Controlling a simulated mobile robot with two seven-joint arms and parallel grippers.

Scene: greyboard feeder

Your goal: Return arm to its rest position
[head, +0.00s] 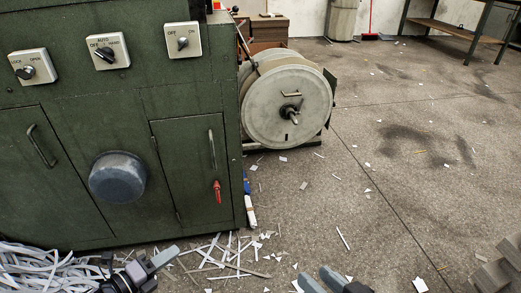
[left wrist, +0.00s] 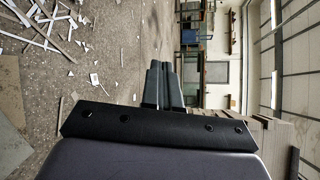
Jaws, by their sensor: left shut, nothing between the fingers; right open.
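My left gripper (head: 170,256) is low in the head view, in front of the green machine and above the littered floor. In the left wrist view its two grey fingers (left wrist: 165,82) are together with nothing between them. My right gripper (head: 322,280) shows only in part at the bottom edge of the head view, right of the left one. It is open, and I see nothing held in it. The rest of the right arm is out of the picture.
The green machine (head: 90,165) with knobs, handles and a large reel (head: 270,107) fills the left side. Shredded paper strips (head: 45,268) pile at bottom left, and scraps litter the floor. Greyish blocks (head: 492,272) stand at bottom right. Open floor (head: 400,130) lies on the right.

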